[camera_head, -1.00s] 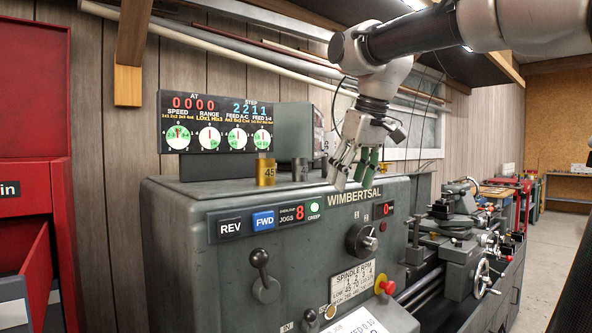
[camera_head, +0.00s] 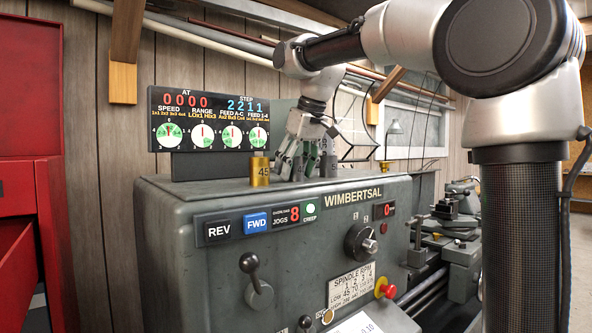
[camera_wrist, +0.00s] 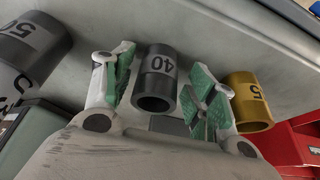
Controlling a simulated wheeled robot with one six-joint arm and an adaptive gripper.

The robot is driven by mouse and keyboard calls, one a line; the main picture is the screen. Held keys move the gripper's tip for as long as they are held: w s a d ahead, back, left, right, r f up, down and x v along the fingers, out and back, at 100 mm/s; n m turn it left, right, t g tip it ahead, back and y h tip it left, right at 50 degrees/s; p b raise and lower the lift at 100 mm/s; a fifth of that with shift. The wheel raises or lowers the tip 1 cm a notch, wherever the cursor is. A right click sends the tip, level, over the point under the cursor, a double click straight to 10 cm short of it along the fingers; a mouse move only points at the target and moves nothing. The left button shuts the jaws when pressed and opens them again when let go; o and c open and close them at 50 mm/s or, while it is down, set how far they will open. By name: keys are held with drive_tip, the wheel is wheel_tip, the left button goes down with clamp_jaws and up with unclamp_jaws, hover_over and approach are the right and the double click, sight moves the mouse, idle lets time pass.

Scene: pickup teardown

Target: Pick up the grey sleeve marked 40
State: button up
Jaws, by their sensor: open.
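The grey sleeve marked 40 (camera_wrist: 155,78) is between the two fingers of my gripper (camera_wrist: 158,92) in the wrist view. Its dark open end faces the camera. My gripper is open, with green-padded fingers on either side of the sleeve, and a gap shows on at least the left side. In the head view my gripper (camera_head: 297,165) is low over the lathe headstock top, and its fingers mostly hide the sleeve.
A gold sleeve marked 45 (camera_head: 259,171) stands close to the left of my gripper in the head view. The display box (camera_head: 210,120) stands behind on the headstock (camera_head: 215,195). Red cabinet (camera_head: 60,180) at left.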

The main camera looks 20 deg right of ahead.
drive_tip(key=c, duration=1.1)
drive_tip(key=shift+r, duration=0.1)
